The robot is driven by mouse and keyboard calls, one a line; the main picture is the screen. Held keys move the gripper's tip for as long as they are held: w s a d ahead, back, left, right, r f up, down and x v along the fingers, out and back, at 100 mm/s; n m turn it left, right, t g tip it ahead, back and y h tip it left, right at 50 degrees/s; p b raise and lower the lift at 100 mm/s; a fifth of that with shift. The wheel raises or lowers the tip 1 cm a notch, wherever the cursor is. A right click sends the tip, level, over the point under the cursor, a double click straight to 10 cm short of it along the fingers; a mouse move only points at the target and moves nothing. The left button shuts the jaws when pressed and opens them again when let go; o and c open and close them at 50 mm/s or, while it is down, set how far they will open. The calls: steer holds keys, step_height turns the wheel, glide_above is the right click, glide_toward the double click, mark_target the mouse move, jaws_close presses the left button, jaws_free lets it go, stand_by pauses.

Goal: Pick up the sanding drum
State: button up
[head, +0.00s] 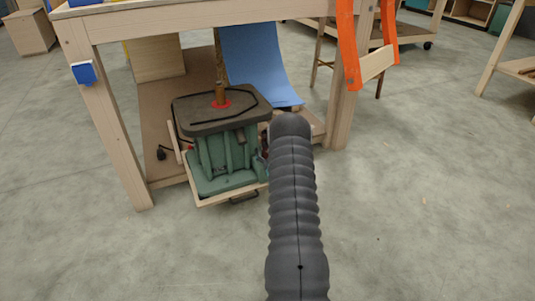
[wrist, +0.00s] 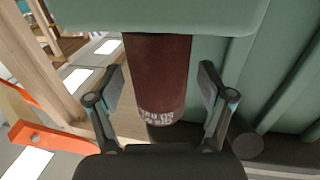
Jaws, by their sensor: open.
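A dark red-brown sanding drum (wrist: 157,70) with pale printed marks near one end shows in the wrist view, close against a green body of the machine. My gripper (wrist: 161,86) is open, with one finger on each side of this drum and a gap visible on both sides. In the head view my dark ribbed arm hides the gripper and most of the machine's right side. Another brown cylinder (head: 219,92) stands upright in a red ring on top of the green sanding machine (head: 222,160).
The machine stands on a low shelf under a wooden workbench (head: 115,125). A blue sheet (head: 255,65) hangs behind it. Bench legs flank the machine. An orange strap or frame (head: 347,45) is at the right leg. The floor at right is clear.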

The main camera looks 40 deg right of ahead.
steer(key=c, duration=1.4)
steer(key=shift+o, duration=0.2)
